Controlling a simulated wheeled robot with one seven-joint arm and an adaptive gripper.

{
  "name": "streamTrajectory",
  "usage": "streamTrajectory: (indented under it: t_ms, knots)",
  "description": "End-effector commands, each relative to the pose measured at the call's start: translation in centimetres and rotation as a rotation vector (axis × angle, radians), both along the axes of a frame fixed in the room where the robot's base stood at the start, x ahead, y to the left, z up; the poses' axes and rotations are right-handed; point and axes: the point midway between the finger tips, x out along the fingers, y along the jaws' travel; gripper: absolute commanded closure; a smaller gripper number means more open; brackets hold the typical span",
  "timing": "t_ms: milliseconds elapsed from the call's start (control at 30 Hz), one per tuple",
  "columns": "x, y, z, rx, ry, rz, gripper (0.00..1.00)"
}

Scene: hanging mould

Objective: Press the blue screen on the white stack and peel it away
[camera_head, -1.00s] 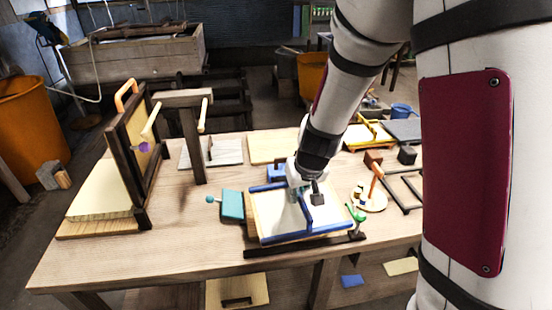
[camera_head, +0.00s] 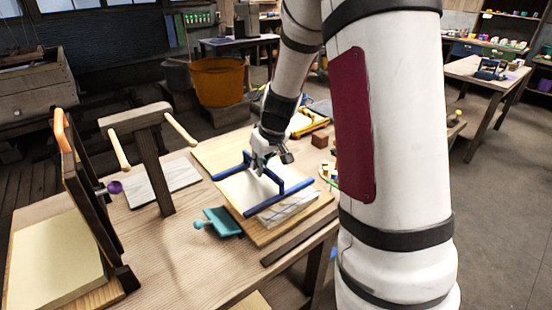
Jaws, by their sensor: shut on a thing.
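The blue screen (camera_head: 277,198) has blue side bars and an upright blue handle across a pale sheet. It lies over the white stack (camera_head: 292,211), whose front right edge shows below it. The two look to be touching, though any thin gap is hard to see. The stack rests on a wooden board (camera_head: 212,151). My gripper (camera_head: 260,170) reaches down to the middle of the screen and is shut on its handle. The fingertips are small, and the wrist hides part of the far side.
A teal block with a knob (camera_head: 222,222) lies left of the board. A post with wooden pegs (camera_head: 150,150) and an upright dark frame (camera_head: 88,200) stand further left. A dark bar (camera_head: 300,241) lies along the front edge. Bare tabletop (camera_head: 195,250) shows at front.

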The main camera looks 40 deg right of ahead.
Motion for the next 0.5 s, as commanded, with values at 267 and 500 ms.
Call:
streamTrajectory:
  t_ms: [267,500]
  knots:
    - [-0.2,-5.6,0.6,-0.003,-0.009,0.010,1.00]
    - [-0.2,-6.1,-0.2,-0.003,-0.009,0.013,1.00]
